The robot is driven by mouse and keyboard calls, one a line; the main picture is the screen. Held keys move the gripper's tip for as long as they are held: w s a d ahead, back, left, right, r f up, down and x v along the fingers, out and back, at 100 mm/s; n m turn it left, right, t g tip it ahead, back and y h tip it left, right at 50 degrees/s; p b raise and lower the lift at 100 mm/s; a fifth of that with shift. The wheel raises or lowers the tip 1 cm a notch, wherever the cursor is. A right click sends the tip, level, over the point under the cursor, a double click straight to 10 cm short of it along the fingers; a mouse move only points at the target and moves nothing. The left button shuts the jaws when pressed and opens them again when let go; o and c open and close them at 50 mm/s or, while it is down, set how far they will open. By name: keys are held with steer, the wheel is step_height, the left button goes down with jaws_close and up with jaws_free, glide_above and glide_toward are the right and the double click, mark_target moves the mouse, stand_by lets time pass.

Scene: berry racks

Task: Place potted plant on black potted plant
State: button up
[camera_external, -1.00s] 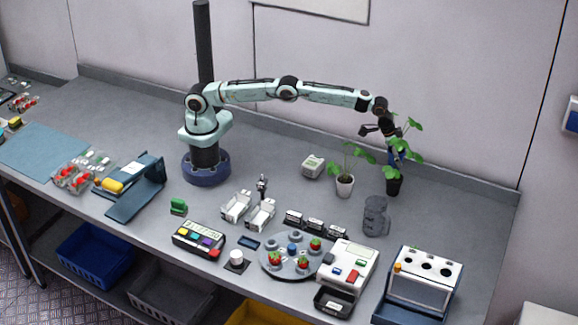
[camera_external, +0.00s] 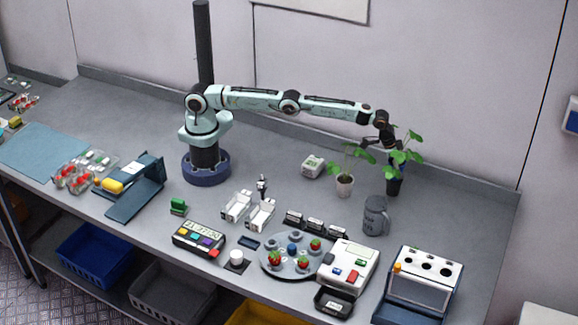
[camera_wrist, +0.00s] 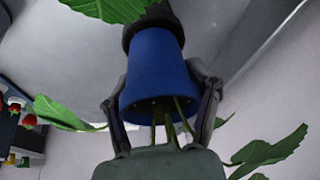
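A potted plant in a blue pot (camera_wrist: 155,72) sits between the two fingers of my gripper (camera_wrist: 160,92) in the wrist view. The fingers rest along its sides, and its stems and leaves come out towards the camera. The black pot (camera_wrist: 150,18) is right behind the blue pot's narrow end, partly hidden by it. In the external view the blue pot (camera_external: 394,171) is upright directly over the black pot (camera_external: 394,188), appearing to touch it or sit partly in it. My gripper (camera_external: 380,143) is beside the leaves, and its fingertips are partly hidden.
A plant in a white pot (camera_external: 344,187) stands close to the left. A grey mug (camera_external: 375,217) stands in front. A small white device (camera_external: 313,166) is farther left. The wall (camera_external: 450,120) is behind the plants, and the table to the right is clear.

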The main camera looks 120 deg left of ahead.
steer(key=o, duration=0.3)
steer(key=shift+o, duration=0.2)
steer(key=shift+r, duration=0.1)
steer(key=shift+r, duration=0.5)
steer(key=v, duration=1.1)
steer(key=shift+s, duration=0.35)
steer(key=s+d+r+g, duration=0.1)
steer(key=s+d+r, duration=0.2)
steer(key=s, duration=0.3)
steer(key=s+d+r+m+h, duration=0.1)
steer(key=s+d+r, duration=0.3)
steer(key=s, duration=0.2)
steer(key=s+d+r+g, duration=0.1)
steer(key=s+d+r, duration=0.2)
steer(key=s, duration=0.3)
steer(key=s+d+f+m+g, duration=0.1)
steer(key=s+d+f, duration=0.1)
steer(key=s, duration=1.1)
steer(key=s+d+f+m+g, duration=0.1)
steer(key=s+d+f, duration=0.1)
steer(key=s, duration=1)
steer(key=shift+s+d+f, duration=0.2)
steer(key=shift+s+d, duration=0.2)
steer(key=shift+d, duration=0.35)
